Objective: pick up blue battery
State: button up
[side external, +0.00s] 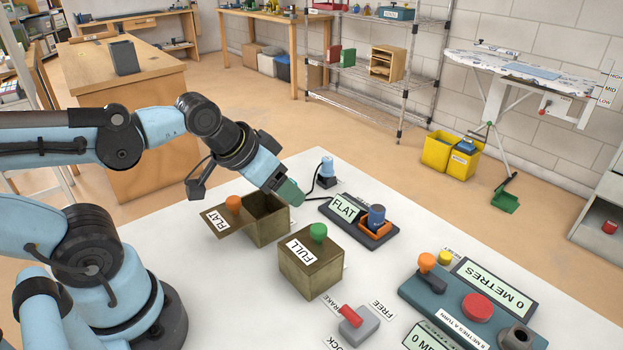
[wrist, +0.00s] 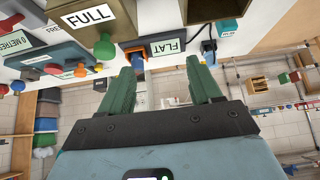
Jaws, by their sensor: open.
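A dark blue cylinder, which looks like the blue battery (side external: 376,215), stands upright in an orange cradle (side external: 374,230) on a dark charger base beside a display reading FLAT (side external: 344,207). In the wrist view its blue end (wrist: 138,63) shows below the orange cradle (wrist: 133,50), partly hidden near the left finger. My gripper (side external: 290,193) is above the table, left of the charger and higher than it. In the wrist view my gripper's two green fingers (wrist: 160,70) are apart with nothing between them.
An open box labelled FLAT (side external: 268,222) and a closed box labelled FULL (side external: 310,270) with a green knob stand near the gripper. A light blue plug-like object (side external: 326,168) with a cable stands behind. A control panel (side external: 440,293) and a red-handled brake lever (side external: 351,318) are at the front right.

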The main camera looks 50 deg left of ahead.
jog(key=w+d+r+m+g, duration=0.3)
jog(key=w+r+m+g, duration=0.1)
jog(key=w+m, duration=0.4)
jog(key=m+g, duration=0.3)
jog(key=m, duration=0.4)
send_over(378, 208)
notch_tip(378, 208, down, 4)
notch_tip(378, 208, down, 11)
jog(key=shift+f, duration=0.1)
jog(key=shift+c, duration=0.2)
grip_shut()
